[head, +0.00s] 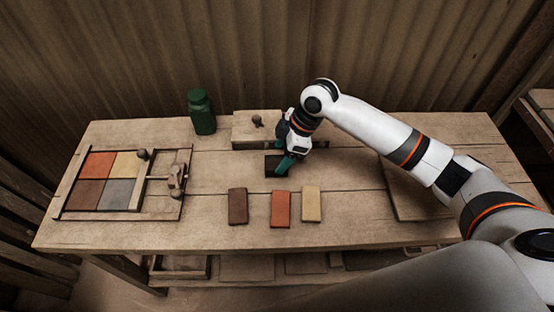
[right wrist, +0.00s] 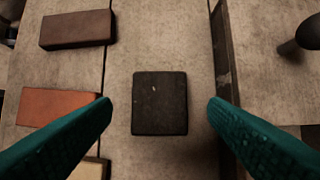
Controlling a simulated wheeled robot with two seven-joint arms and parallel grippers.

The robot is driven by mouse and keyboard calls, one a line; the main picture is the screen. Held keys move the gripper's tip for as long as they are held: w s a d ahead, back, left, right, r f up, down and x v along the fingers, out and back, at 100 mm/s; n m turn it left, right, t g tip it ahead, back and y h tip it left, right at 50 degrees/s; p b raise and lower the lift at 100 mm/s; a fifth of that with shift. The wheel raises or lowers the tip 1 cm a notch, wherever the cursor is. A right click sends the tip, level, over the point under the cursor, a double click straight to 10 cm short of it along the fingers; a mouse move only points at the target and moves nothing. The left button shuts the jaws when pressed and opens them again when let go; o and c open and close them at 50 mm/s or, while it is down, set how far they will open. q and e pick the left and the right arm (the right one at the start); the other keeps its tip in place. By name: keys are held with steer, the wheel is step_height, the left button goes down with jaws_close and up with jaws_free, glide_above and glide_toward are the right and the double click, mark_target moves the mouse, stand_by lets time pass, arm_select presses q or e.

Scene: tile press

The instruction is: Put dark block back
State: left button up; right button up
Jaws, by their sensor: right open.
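The dark block (head: 272,160) is nearly black and lies flat on the wooden table, in front of a low wooden box. It also shows in the right wrist view (right wrist: 160,104), centred between the fingertips. My right gripper (head: 283,168) has teal fingers and is open above the block. In the right wrist view its fingertips (right wrist: 160,112) stand to either side of the block with a gap on each side, and it holds nothing. My left gripper is in neither view.
The low wooden box (head: 250,125) with a knob stands behind the block. A brown tile (head: 238,206), an orange tile (head: 281,209) and a tan tile (head: 311,204) lie in front. A framed press (head: 125,212) with coloured tiles is at left; a green jar (head: 202,113) stands behind.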

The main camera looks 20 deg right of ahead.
steer(key=v, duration=0.8)
